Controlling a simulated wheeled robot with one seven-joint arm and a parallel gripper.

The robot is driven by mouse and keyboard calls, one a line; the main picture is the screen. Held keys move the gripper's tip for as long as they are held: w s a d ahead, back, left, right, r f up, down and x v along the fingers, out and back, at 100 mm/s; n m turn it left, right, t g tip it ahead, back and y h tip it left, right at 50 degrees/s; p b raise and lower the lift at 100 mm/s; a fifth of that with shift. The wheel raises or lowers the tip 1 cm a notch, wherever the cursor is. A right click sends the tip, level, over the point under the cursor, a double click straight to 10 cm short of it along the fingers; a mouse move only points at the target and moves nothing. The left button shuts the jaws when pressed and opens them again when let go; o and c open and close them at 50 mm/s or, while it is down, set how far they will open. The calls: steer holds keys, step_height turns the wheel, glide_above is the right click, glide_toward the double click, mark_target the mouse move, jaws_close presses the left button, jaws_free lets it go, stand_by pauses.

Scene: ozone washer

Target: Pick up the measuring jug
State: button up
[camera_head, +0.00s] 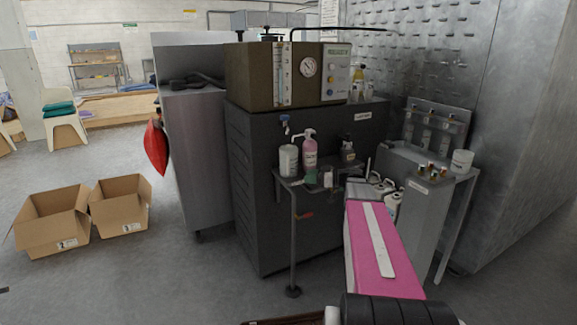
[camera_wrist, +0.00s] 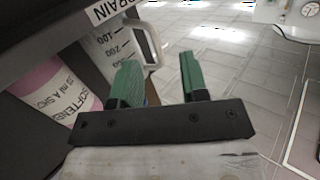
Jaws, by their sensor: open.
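The measuring jug is a white, graduated vessel with a loop handle. In the wrist view the jug (camera_wrist: 118,42) is upper left of centre, its handle facing right. In the head view the jug (camera_head: 288,160) appears to stand at the left end of the small metal shelf. My gripper (camera_wrist: 157,75) is open and empty, with green fingers. The left finger overlaps the jug's lower part, and the handle shows beyond the gap between the fingers. I cannot tell whether they touch. In the head view my gripper (camera_head: 320,178) is low at the shelf's front.
A pink softener bottle (camera_head: 309,150) stands right beside the jug; it also shows in the wrist view (camera_wrist: 62,92). A dark bottle (camera_head: 348,150) is farther right. The grey machine (camera_head: 275,195) rises behind the shelf (camera_head: 283,182). Open floor lies left, with cardboard boxes (camera_head: 55,222).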

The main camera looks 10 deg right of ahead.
mark_target(288, 172)
steer(key=shift+n+t+y, duration=0.3)
steer(key=shift+n, duration=0.1)
steer(key=x, duration=0.3)
steer(key=r+x, duration=0.1)
steer(key=x, duration=0.2)
steer(key=w+x, duration=0.1)
steer(key=x, duration=0.3)
steer(key=shift+d+r, duration=0.3)
jaws_close()
